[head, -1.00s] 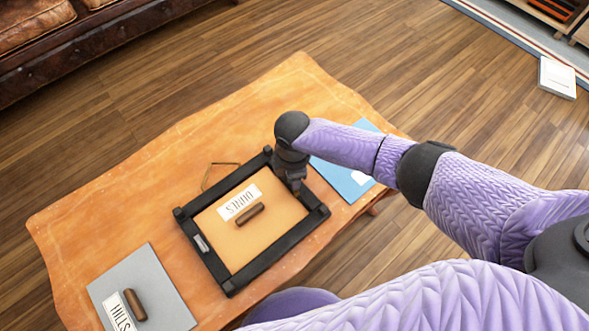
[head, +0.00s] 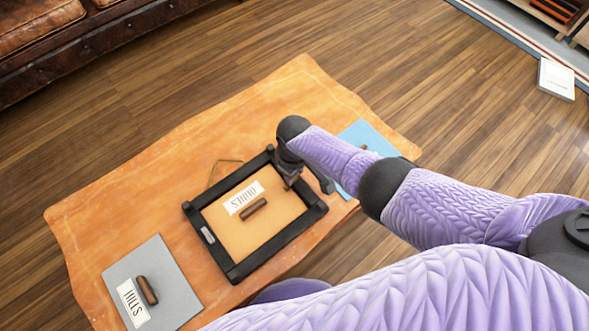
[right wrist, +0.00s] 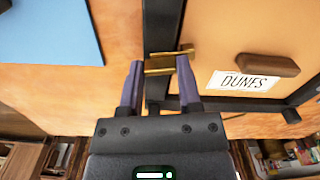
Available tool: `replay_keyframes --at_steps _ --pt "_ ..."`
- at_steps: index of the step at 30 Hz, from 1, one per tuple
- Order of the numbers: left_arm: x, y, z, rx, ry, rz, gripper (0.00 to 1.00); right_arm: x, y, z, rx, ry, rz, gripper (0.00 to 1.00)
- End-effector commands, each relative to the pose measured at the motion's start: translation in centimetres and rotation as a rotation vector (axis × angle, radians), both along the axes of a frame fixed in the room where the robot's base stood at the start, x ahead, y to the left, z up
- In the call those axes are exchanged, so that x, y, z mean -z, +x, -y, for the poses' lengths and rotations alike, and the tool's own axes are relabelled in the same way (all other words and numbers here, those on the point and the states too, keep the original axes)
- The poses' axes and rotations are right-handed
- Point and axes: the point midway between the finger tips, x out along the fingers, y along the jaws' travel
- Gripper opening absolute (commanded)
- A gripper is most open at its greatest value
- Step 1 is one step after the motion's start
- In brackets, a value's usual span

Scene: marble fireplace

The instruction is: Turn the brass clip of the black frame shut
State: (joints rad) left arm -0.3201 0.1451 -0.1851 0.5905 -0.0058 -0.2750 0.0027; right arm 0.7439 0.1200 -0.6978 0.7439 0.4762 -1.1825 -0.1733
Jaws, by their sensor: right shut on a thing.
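The black frame (head: 229,241) lies on the orange table, around a tan board (head: 272,228) with a brown handle and a "DUNES" label. In the right wrist view the brass clip (right wrist: 160,71) sits at the black frame's side bar (right wrist: 164,22). A brass bar (right wrist: 186,51) there crosses the side bar, and its end reaches the tan board's edge. My right gripper (right wrist: 160,66) is shut on the clip, one finger on each side. In the head view my right gripper (head: 291,183) is at the frame's upper right side and hides the clip. My left gripper is out of view.
A grey board (head: 172,282) with a brown handle lies at the table's lower left. A blue board (head: 362,134) lies beyond my right arm. The orange table (head: 130,185) is clear at the upper left.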

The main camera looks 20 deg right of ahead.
Motion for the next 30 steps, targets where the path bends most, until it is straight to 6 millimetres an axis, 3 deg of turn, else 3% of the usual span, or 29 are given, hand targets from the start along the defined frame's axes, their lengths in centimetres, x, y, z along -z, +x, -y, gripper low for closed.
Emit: replay_keyframes --at_steps 12,30 --pt "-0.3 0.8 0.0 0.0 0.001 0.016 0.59 0.0 0.0 -0.1 0.189 0.001 0.002 0.0" --pt "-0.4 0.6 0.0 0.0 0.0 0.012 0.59 0.0 0.1 0.0 0.223 0.0 0.003 0.0"
